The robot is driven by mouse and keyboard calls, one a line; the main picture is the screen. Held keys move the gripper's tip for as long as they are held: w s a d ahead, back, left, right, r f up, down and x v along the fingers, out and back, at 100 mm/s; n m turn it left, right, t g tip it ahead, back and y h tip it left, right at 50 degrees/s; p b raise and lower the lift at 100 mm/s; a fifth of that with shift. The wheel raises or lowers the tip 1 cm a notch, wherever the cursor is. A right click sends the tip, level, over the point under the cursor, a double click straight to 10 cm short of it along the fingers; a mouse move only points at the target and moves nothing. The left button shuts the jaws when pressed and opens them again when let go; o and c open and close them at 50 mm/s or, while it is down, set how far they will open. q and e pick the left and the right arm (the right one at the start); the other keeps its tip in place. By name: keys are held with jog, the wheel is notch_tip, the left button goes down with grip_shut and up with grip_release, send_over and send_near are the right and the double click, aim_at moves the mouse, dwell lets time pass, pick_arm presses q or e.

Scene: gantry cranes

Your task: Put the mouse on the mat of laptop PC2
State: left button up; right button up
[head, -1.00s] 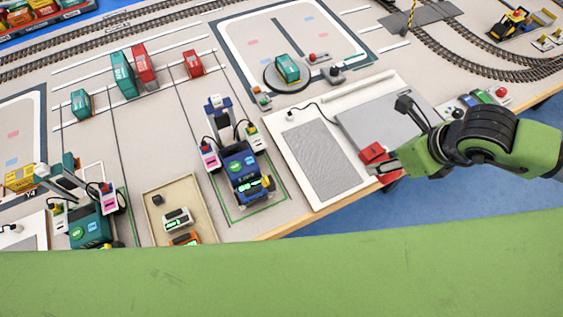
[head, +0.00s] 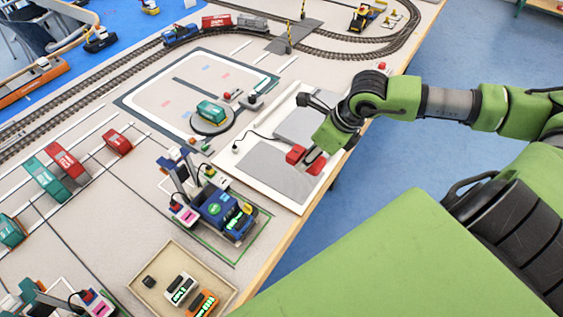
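A grey textured mat (head: 264,174) lies on a white board (head: 285,199) at the table's right edge. A smooth grey panel (head: 297,126) lies behind it; I cannot tell whether it is part of laptop PC2, and I read no label there. My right gripper (head: 306,159) points down-left over the right side of the board, near the mat. Two red pieces (head: 296,154) show at its fingertips; I cannot tell whether they are finger parts or a thing it touches. I cannot make out the mouse. My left gripper is not in view.
A tan tray (head: 214,271) holds a small dark block (head: 148,282) and two small devices. A blue crane model (head: 222,209) stands left of the mat. A turntable with a green container (head: 210,112) and rail tracks lie behind. Blue floor is beyond the table edge.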

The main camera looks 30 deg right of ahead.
aim_at(296, 151)
jog(key=w, duration=0.1)
jog(key=w+a+f, duration=0.1)
jog(key=w, duration=0.2)
jog(key=shift+w+a+f, duration=0.1)
jog(key=shift+a+f, duration=0.15)
jog(key=w+f, duration=0.1)
jog(key=w+f+b, duration=0.1)
jog(key=w+f, duration=0.1)
jog(key=w+f+b, duration=0.1)
jog(key=f, duration=0.1)
jog(key=shift+w+a+f, duration=0.15)
jog(key=shift+a+f, duration=0.1)
jog(key=shift+a, duration=0.05)
jog(key=shift+w+f+b, duration=0.15)
jog(key=shift+f+b, duration=0.1)
jog(key=shift+b, duration=0.05)
jog(key=x, duration=0.1)
jog(key=b+x, duration=0.1)
jog(key=x, duration=0.1)
jog(key=shift+s+d+f+b, duration=0.15)
jog(key=shift+s+f+b, duration=0.15)
jog(key=shift+f, duration=0.1)
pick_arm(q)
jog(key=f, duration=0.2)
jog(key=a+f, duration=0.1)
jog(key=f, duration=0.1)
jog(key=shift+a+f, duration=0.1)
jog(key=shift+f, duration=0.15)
pick_arm(e)
jog(key=shift+r, duration=0.1)
